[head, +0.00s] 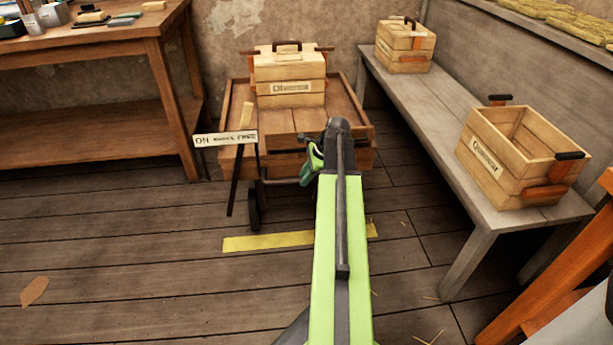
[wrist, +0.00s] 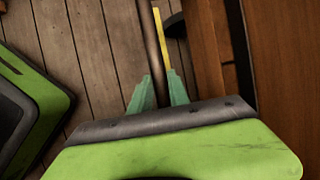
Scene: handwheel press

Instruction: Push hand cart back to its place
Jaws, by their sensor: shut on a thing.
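The wooden hand cart (head: 345,115) stands beyond the yellow floor strip (head: 275,242) in the head view, near the back wall. A closed wooden crate (head: 290,85) with a dark top handle sits on its bed. A dark wheel (head: 254,208) shows at the cart's front left. My gripper (head: 311,168) is at the cart's front edge, partly hidden by my arm. In the wrist view its teal fingers (wrist: 157,92) are shut around a dark bar (wrist: 153,45), which looks like the cart's handle. The cart's wood (wrist: 280,60) fills the right side there.
A workbench (head: 90,55) stands left. A grey bench (head: 430,115) on the right bears a crate (head: 403,48) and an open crate (head: 510,160). The left foreground floor is mostly clear.

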